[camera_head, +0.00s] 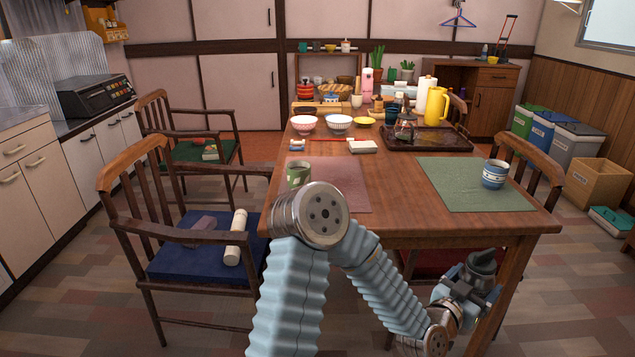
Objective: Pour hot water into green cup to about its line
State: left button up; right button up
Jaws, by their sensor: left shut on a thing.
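The green cup (298,174) stands upright on the pink mat (345,185) at the table's near left. My left arm's elbow rises just in front of it. Its line and contents cannot be made out. My left gripper (474,281) is low at the right, by the table's near right edge and well away from the green cup. It is shut on a dark grey object (483,262), too small and partly hidden to identify. A yellow jug (437,105) and a glass pot with a dark handle (405,127) are at the table's far end. My right gripper is not in view.
A blue-and-white cup (494,173) stands on the green mat (460,190). A dark tray (455,143) lies behind, with bowls (340,124) to its left. Chairs (170,220) flank the table (395,228). Bare wood lies between the mats.

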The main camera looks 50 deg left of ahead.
aim_at(299, 172)
jog(key=l+u, duration=0.1)
jog(key=u, duration=1.1)
